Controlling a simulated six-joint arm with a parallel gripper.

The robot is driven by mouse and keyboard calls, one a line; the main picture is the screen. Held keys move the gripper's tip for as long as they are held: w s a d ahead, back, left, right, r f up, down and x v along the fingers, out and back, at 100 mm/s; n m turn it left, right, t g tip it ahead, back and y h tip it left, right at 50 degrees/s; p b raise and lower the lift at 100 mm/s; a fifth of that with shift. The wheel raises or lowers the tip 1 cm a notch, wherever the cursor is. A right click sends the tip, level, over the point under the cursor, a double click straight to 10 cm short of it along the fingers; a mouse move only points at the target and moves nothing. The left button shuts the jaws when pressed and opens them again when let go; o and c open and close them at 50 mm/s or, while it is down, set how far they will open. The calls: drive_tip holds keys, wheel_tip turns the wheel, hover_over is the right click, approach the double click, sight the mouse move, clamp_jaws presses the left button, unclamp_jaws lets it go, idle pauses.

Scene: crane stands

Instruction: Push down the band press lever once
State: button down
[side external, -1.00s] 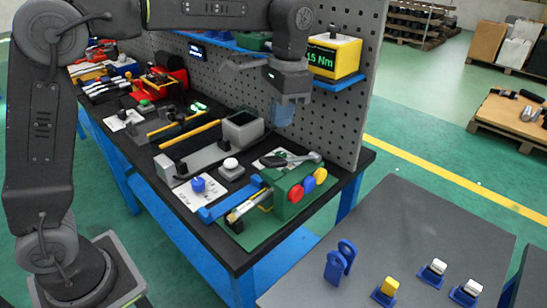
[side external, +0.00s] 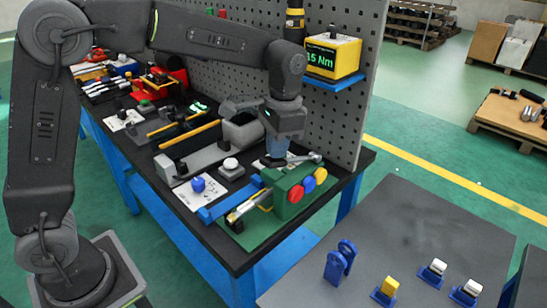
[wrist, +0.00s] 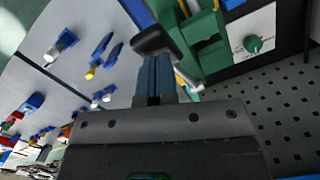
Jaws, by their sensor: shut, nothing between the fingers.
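The band press is the green block (side external: 287,198) with red, blue and yellow round ends, on a green base near the bench's front right corner. It also shows in the wrist view (wrist: 205,42). Its lever has a dark handle (wrist: 153,40) and a pale metal rod (wrist: 187,80). In the side view the lever's metal end (side external: 314,157) shows behind the green block. My gripper (side external: 276,155) is shut and empty, pointing down at the handle. In the wrist view my fingertips (wrist: 155,58) overlap the handle's lower edge; I cannot tell whether they touch it.
A perforated panel (side external: 345,110) stands behind, with a yellow torque display (side external: 335,55) on a blue shelf. A blue-knobbed plate (side external: 198,185) lies left of the press. A separate grey table (side external: 400,225) stands at right.

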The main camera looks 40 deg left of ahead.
sight(277, 163)
drive_tip(key=shift+f, duration=2.2)
drive_tip(key=shift+w+d+r, duration=0.25)
drive_tip(key=shift+w+d, duration=0.05)
drive_tip(key=shift+w, duration=0.45)
drive_tip(key=shift+w+d+r, duration=0.2)
drive_tip(key=shift+w+d, duration=0.05)
drive_tip(key=shift+w, duration=0.45)
wheel_tip(277, 163, up, 14)
drive_tip(key=w, duration=0.1)
drive_tip(key=shift+d, duration=0.25)
